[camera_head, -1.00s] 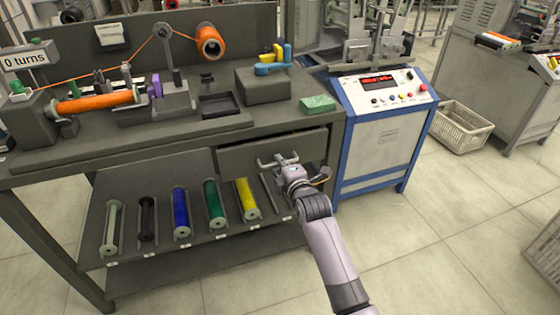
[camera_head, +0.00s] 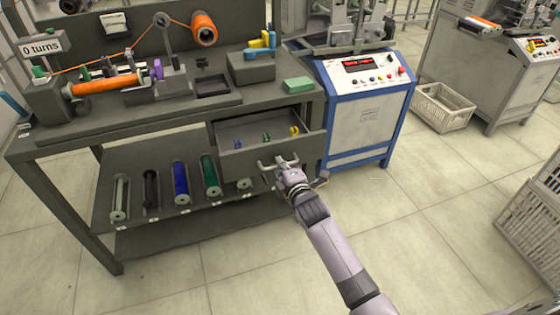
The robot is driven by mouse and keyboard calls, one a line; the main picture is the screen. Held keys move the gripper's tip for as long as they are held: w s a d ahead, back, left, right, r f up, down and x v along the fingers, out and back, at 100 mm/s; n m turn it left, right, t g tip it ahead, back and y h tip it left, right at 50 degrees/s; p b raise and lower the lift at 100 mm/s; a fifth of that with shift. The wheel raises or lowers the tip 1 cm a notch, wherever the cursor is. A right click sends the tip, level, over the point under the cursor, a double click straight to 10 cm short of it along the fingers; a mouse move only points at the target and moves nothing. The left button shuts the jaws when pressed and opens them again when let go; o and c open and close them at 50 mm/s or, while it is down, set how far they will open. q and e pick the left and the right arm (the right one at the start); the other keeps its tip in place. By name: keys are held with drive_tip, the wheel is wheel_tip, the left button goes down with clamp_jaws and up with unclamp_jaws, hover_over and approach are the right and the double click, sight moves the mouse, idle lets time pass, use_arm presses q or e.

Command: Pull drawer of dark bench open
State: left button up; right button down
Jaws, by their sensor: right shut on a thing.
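The dark bench (camera_head: 130,121) stands at the left and middle. Its drawer (camera_head: 238,165) is pulled partway out below the bench top, at the bench's right end. Small blue, green and yellow items lie inside the drawer. My right gripper (camera_head: 281,165) is at the drawer front, shut on the drawer handle (camera_head: 264,166). The gripper partly hides the handle. My left gripper does not show.
A lower shelf (camera_head: 137,213) holds several coloured bobbins, partly under the open drawer. A blue-framed control box (camera_head: 366,106) stands close to the right of the drawer. The floor (camera_head: 430,215) in front is clear. A crate (camera_head: 535,220) stands at the right edge.

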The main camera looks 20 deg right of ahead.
idle(0.3)
drive_tip(key=c, duration=2)
unclamp_jaws()
drive_tip(key=shift+o, duration=0.2)
drive_tip(key=shift+s, duration=0.1)
drive_tip(key=v, duration=1.2)
